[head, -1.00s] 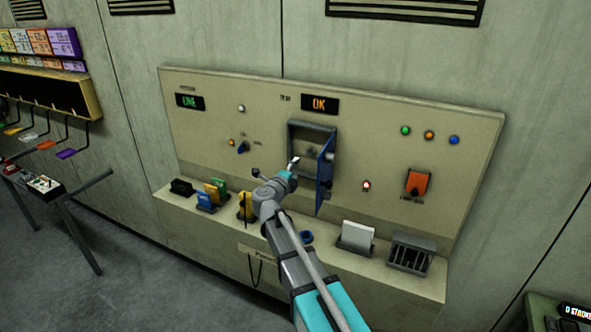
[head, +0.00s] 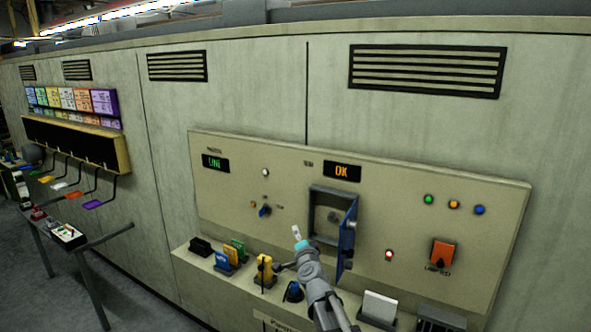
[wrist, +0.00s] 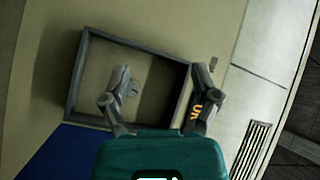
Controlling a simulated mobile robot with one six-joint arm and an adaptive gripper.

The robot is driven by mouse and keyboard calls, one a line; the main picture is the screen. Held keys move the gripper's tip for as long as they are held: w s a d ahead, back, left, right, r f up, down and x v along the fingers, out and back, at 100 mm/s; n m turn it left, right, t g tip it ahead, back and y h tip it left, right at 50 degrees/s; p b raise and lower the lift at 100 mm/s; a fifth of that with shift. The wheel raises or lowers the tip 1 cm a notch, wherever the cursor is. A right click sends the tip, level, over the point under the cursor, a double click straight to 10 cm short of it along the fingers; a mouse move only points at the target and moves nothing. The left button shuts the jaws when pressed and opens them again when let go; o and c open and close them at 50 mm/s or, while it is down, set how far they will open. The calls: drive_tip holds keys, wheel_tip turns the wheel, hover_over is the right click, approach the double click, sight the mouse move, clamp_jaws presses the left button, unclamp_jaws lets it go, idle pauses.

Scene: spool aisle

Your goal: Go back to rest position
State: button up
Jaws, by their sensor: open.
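My gripper (head: 297,233) is in front of the beige control panel (head: 420,213), to the lower left of the open recessed box (head: 322,214). In the wrist view my gripper (wrist: 165,85) has its two fingers spread with nothing between them. The box's grey frame (wrist: 85,72) lies beyond the fingers there. The blue door (head: 348,235) of the box stands open on the right in the head view. The blue door (wrist: 62,150) also shows at the lower left of the wrist view.
A ledge below the panel holds a yellow handheld item (head: 264,270), colored cards (head: 228,257) and a white card (head: 379,306). An orange switch (head: 443,252) and lamps sit right of the box. Floor is clear at left, near a stand (head: 68,234).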

drive_tip(key=s+d+f+n+g+y, duration=0.2)
drive_tip(key=s+d+f+n+g, duration=0.1)
drive_tip(key=s+f+n+g, duration=0.75)
drive_tip(key=s+d+f+g+h, duration=0.2)
drive_tip(key=s+d+f+g, duration=0.1)
drive_tip(key=s+d, duration=0.3)
drive_tip(key=s+d+f+g+h, duration=0.3)
drive_tip(key=s+d+f+g, duration=0.1)
drive_tip(key=s, duration=0.7)
drive_tip(key=d+f, duration=0.1)
drive_tip(key=d, duration=0.1)
drive_tip(key=shift+s+d+f, duration=0.2)
drive_tip(key=shift+s+d, duration=0.05)
drive_tip(key=shift+d, duration=0.1)
drive_tip(key=shift+g, duration=0.25)
idle(0.4)
